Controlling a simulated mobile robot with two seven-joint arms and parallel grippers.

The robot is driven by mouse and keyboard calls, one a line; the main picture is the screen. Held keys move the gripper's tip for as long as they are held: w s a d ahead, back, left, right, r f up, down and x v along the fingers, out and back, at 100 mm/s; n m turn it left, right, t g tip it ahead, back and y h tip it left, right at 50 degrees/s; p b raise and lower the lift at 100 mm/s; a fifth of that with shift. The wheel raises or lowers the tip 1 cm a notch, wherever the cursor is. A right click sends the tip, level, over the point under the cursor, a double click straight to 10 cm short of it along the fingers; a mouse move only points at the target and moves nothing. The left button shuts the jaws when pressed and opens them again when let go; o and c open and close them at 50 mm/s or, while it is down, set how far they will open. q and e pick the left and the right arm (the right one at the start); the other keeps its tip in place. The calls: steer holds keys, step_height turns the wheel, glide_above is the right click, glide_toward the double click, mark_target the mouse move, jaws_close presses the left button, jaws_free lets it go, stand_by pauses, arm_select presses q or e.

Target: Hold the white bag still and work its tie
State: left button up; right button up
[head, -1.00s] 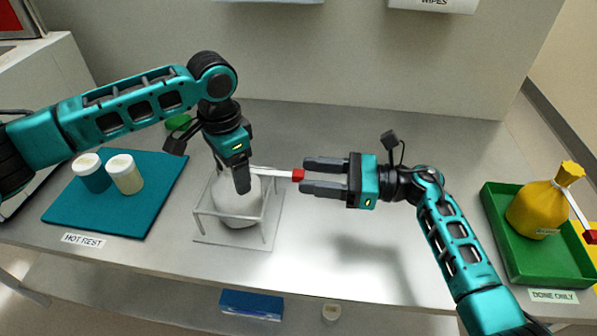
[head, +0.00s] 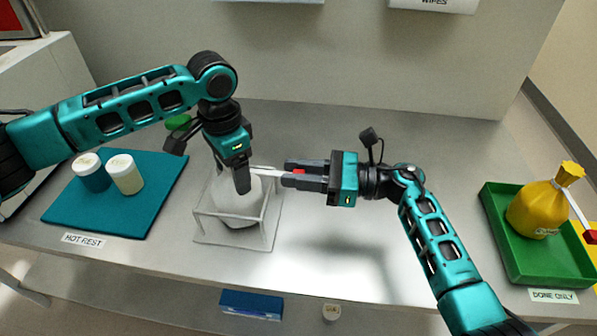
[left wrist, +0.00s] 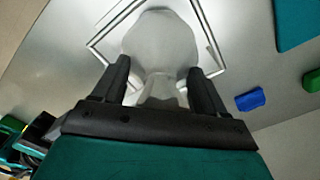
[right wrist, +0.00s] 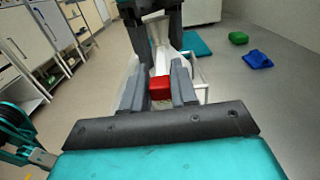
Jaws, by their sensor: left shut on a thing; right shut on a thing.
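My left gripper (head: 240,180) points down and is shut on the bag's gathered neck; the left wrist view shows the bag (left wrist: 160,42) bulging beyond the fingers (left wrist: 160,85). The bag's white tie (head: 269,173) runs right from the neck. Its red end tab (head: 299,171) lies between the fingers of my right gripper (head: 297,175), which is shut on it. The red tab (right wrist: 160,88) also shows between the fingers in the right wrist view.
A yellow tied bag (head: 538,210) sits in a green DONE ONLY tray (head: 525,265) at right. Two lidded jars (head: 124,173) stand on a teal HOT REST mat (head: 110,218) at left. A blue box (head: 251,304) and small white jar (head: 331,312) are below the bench edge.

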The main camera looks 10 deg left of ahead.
steer(key=shift+s, duration=0.1)
jaws_close()
steer(key=shift+a, duration=0.1)
steer(key=shift+a+f, duration=0.1)
steer(key=shift+a, duration=1.1)
steer(key=o, duration=0.7)
jaws_free()
steer(key=shift+o, duration=0.2)
steer(key=d, duration=1.2)
steer(key=shift+d, duration=0.1)
